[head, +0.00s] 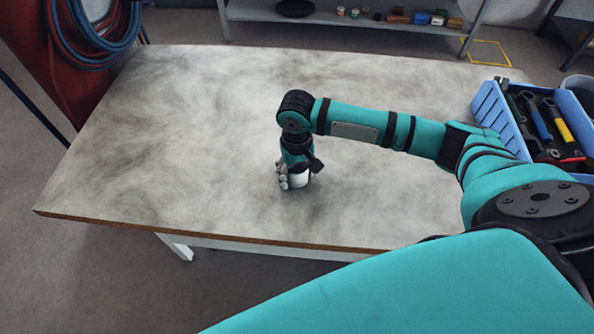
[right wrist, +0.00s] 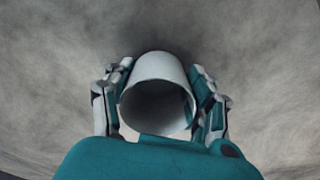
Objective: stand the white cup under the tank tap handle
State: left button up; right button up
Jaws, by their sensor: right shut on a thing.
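The white cup (head: 299,180) is at the middle of the table, partly hidden by my right gripper (head: 290,184). In the right wrist view the cup (right wrist: 157,67) sits between the two fingers of my right gripper (right wrist: 160,95), its round opening facing the camera. The fingers are shut on its sides. The cup looks upright and at or very near the table top; I cannot tell whether it touches. My left gripper is not in view. No tank or tap handle shows in these frames.
The grey, smudged table (head: 150,150) is mostly bare around the cup. A blue crate of tools (head: 497,115) stands at its right edge. Behind is a low shelf (head: 340,17) with small items. Blue and red hoses (head: 92,40) hang at the back left.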

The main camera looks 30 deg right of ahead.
jog(key=o, duration=1.2)
jog(key=shift+f, duration=0.1)
